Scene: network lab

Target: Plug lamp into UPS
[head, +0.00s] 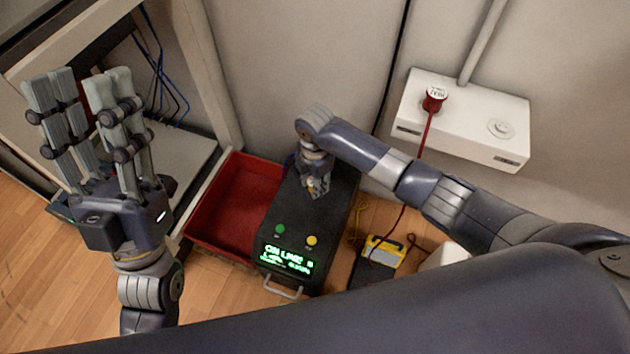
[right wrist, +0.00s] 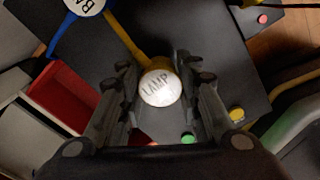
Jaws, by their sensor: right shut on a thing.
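The UPS (head: 336,200) is a black box on the floor with a lit green screen, a green button and a yellow button. My right gripper (head: 316,188) is over its top. In the right wrist view this gripper (right wrist: 162,95) is shut on the lamp plug (right wrist: 159,88), a round white-topped plug marked LAMP with a yellow cable. Whether the plug sits in a socket is hidden. A yellow lamp (head: 383,250) appears on the floor right of the UPS. My left gripper (head: 82,88) is raised at the left, open and empty.
A red bin (head: 232,200) stands left of the UPS. A white wall outlet box (head: 462,122) holds a red plug (head: 434,98). A blue plug (right wrist: 84,6) with a blue cable shows in the right wrist view. A rack with blue cables stands at the left.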

